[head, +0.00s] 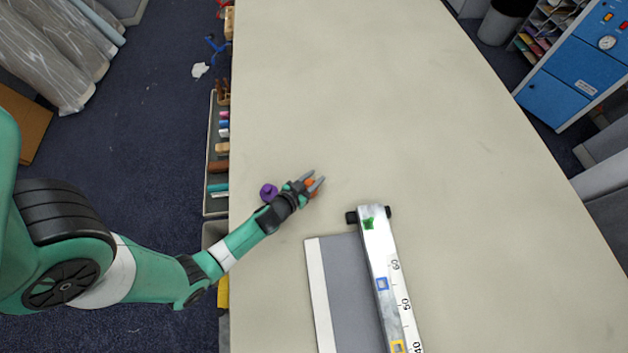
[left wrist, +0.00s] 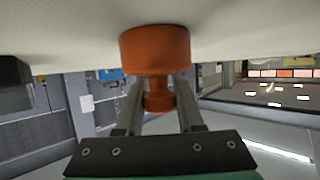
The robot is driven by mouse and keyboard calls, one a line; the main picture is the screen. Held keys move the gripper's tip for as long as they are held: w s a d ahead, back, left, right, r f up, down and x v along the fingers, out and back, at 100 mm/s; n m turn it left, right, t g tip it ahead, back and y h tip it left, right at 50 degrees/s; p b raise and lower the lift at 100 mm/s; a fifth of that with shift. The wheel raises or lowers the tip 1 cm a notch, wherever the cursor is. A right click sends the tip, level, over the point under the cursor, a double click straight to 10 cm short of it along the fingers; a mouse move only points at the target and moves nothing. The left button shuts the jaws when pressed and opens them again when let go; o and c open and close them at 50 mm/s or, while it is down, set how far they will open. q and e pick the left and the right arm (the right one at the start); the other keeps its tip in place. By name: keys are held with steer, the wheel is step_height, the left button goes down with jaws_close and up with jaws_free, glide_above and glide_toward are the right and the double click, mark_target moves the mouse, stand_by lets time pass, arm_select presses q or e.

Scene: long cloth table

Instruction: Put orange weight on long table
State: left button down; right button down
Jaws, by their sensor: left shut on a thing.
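The orange weight (head: 309,186) is between the fingers of my left gripper (head: 316,181), over the left part of the long table (head: 420,110) in the head view. In the left wrist view the orange weight (left wrist: 156,52) has a wide round body and a narrower knob, and the fingers of my left gripper (left wrist: 159,98) are shut on the knob. The pale table surface shows right beside the wide body there. I cannot tell whether the weight touches the table. My right gripper is not in view.
A purple weight (head: 268,191) stands just left of my left gripper. A grey board (head: 345,290) and a long ruler-marked beam (head: 383,265) lie nearer the front. A tool tray (head: 213,190) runs along the left edge. The table's far and right parts are clear.

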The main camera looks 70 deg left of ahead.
arm_select(q)
steer(key=shift+w+r, duration=0.15)
steer(key=shift+r, duration=0.1)
steer(key=shift+f, duration=0.1)
steer(key=shift+f, duration=0.15)
steer(key=c, duration=0.5)
jaws_free()
steer(key=shift+c, duration=0.2)
steer(key=shift+s+r, duration=0.25)
steer(key=v, duration=1.1)
steer(key=shift+s+d+b, duration=0.2)
steer(key=shift+s+b, duration=0.1)
steer(key=shift+b, duration=0.1)
